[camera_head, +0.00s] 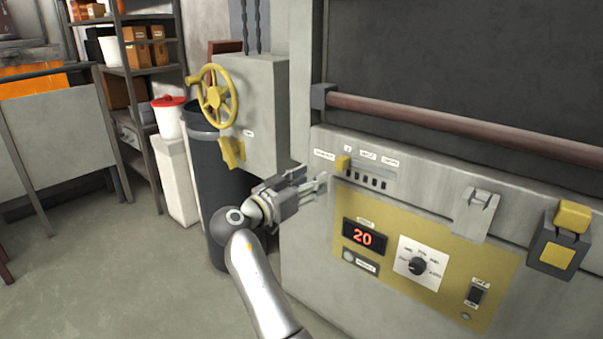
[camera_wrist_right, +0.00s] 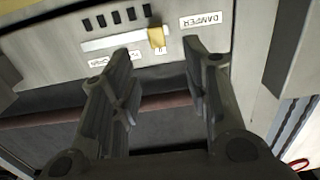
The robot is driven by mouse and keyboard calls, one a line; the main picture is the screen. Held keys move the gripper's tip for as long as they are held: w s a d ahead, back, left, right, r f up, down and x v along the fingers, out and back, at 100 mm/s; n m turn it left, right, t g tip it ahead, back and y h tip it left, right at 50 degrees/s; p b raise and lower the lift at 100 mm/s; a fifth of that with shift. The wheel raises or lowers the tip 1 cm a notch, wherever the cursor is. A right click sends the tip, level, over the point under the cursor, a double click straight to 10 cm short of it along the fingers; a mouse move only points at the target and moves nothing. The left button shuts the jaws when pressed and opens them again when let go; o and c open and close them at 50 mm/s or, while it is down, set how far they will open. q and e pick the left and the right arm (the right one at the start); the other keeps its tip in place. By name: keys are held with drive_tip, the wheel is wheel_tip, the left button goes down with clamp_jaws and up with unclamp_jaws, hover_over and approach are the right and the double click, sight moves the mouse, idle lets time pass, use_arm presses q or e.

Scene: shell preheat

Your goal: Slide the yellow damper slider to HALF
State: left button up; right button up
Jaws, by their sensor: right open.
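The yellow damper slider (camera_head: 343,162) sits at the left end of its slot (camera_head: 372,173) on the furnace front, beside the damper label (camera_head: 324,154). The half label (camera_head: 367,153) is right of the slider, around the middle of the slot. My right gripper (camera_head: 318,182) is open, just below and left of the slider. In the right wrist view, turned upside down, the slider (camera_wrist_right: 156,38) stands ahead of the gap between the open fingers (camera_wrist_right: 158,52). Nothing is between the fingers, and I see no clear contact. My left gripper is out of view.
Below the slot is a yellow panel (camera_head: 440,250) with a red display reading 20, a knob (camera_head: 417,265) and a switch (camera_head: 477,293). A brown bar (camera_head: 450,122) runs above. A yellow handwheel (camera_head: 217,97) and dark bin (camera_head: 213,170) stand left.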

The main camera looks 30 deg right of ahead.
sight(339, 163)
drive_tip(key=x, duration=0.7)
drive_tip(key=p+x, duration=0.1)
drive_tip(key=x, duration=0.3)
drive_tip(key=shift+s+r, duration=0.25)
drive_tip(key=shift+r, duration=0.1)
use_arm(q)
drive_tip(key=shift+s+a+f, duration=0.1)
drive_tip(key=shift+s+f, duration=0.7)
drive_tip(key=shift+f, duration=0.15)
use_arm(e)
clamp_jaws()
